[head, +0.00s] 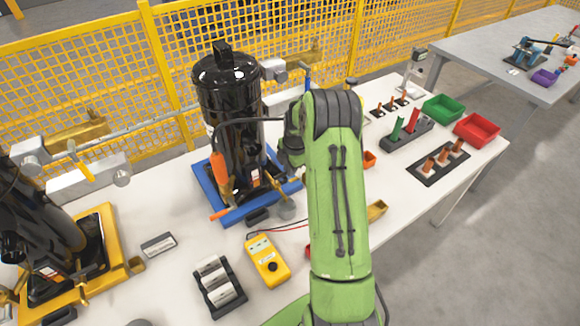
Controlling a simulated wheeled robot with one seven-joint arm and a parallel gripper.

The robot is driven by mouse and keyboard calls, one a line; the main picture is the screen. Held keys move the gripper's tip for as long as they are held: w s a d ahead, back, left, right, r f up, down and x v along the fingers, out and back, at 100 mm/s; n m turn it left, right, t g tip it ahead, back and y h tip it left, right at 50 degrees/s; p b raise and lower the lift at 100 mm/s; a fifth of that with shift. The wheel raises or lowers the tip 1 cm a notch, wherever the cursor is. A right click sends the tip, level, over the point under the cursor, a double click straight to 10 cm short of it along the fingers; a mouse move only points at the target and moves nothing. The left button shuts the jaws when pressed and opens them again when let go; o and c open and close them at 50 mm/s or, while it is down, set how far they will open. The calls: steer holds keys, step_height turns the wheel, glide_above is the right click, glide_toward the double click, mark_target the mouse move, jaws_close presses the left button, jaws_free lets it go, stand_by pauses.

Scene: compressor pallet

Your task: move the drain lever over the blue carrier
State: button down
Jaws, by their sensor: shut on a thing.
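The blue carrier (235,215) stands on the white bench and bears a tall black compressor vessel (229,110). My gripper (290,155) is a dark shape close to the vessel's right side, above the carrier's right part. It is shut on the drain lever, which it and my green arm largely hide. The jaw tips and the lever's angle cannot be made out. A small metal cup (286,208) sits at the carrier's front right corner, below my gripper. An orange handle (218,165) shows at the vessel's left front.
A yellow meter (267,261) with leads and a dark rack (219,287) are in front of the blue carrier. A yellow carrier (115,262) with another vessel is at left. Green (442,109) and red (477,130) bins are at right. A yellow fence (180,40) runs behind.

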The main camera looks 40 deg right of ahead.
steer(key=shift+s+a+m+g+h+b, duration=0.15)
steer(key=shift+s+a+m+b, duration=0.3)
steer(key=shift+m, duration=0.8)
steer(key=shift+s+a+m+g+h+b, duration=0.1)
steer(key=shift+s+m+h+b, duration=0.3)
steer(key=shift+m, duration=0.9)
steer(key=shift+s+a+m+g+h+b, duration=0.1)
steer(key=shift+s+a+m+b, duration=0.15)
steer(key=shift+s+m, duration=0.7)
steer(key=shift+w+a+m, duration=0.1)
steer(key=shift+w+m, duration=0.25)
steer(key=shift+m, duration=0.05)
steer(key=c, duration=1.1)
jaws_free()
steer(key=shift+c, duration=0.2)
step_height(320, 180, up, 16)
steer(key=s+a+p, duration=0.2)
steer(key=p, duration=0.1)
steer(key=shift+s+f, duration=0.15)
steer(key=shift+f, duration=0.05)
steer(key=shift+a, duration=0.1)
